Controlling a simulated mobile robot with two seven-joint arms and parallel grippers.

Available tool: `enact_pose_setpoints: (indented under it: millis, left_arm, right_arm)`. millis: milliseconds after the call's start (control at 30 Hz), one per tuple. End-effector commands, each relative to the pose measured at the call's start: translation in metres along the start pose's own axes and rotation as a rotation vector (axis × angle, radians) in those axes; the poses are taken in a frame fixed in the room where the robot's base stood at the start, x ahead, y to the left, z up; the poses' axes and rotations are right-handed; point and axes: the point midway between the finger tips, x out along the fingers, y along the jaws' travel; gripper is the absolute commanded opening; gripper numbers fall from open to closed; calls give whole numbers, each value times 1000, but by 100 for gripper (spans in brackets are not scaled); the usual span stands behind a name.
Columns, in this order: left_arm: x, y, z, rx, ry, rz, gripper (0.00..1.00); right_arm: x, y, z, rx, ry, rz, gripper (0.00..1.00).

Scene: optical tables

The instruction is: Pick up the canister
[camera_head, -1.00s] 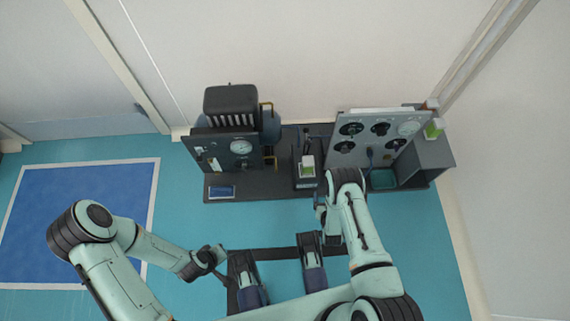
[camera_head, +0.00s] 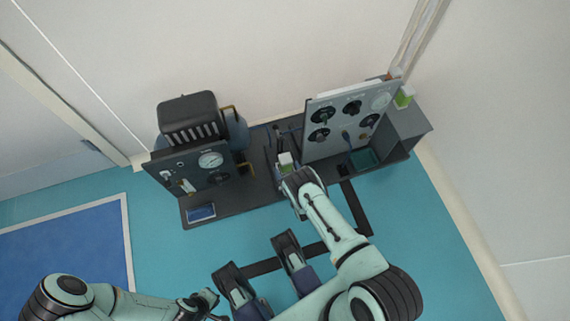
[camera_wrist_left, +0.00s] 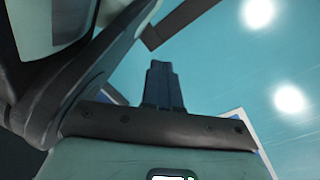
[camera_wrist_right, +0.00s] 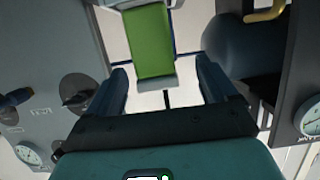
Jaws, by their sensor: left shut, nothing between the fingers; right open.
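A green and white canister (camera_head: 286,159) stands on the dark bench between two instrument panels. In the right wrist view the green canister (camera_wrist_right: 150,42) is straight ahead, beyond the fingertips and between their lines. My right gripper (camera_wrist_right: 162,76) is open and empty, with the canister apart from its fingers. In the head view my right wrist hides the gripper and the canister's lower part. My left gripper (camera_head: 207,300) is low at the left, far from the canister. Its fingers (camera_wrist_left: 163,85) are shut and empty in the left wrist view.
The gauge panel (camera_head: 190,168) with a dark ribbed unit stands left of the canister. The knob panel (camera_head: 345,122) stands close on its right. Another green and white item (camera_head: 403,97) sits atop the open shelf box at right. The bench's front edge (camera_head: 232,216) faces me.

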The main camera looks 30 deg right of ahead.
Motion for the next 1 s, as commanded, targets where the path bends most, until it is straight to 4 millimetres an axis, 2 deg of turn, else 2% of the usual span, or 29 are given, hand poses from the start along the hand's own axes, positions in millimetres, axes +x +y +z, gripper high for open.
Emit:
enact_pose_setpoints:
  millis: [300,600,633,667,800,833,1000]
  left_arm:
    - [21,-27,34,-38,-123,-53,0]
    - [22,-31,39,-44,-141,-61,0]
    - [22,-31,39,-44,-141,-61,0]
    - [22,-31,39,-43,-141,-61,0]
    - [22,-30,39,-43,-140,-60,0]
    - [22,-30,38,-43,-140,-60,0]
    - [22,-30,38,-42,-139,-60,0]
  right_arm:
    - [43,6,-4,-1,3,0,85]
    - [48,7,-6,-1,0,0,85]
    - [48,7,-6,-1,0,0,82]
    - [48,7,-6,-1,0,0,72]
    - [48,7,-6,-1,1,0,26]
    - [48,7,-6,-1,1,0,22]
    - [48,7,-6,-1,3,0,22]
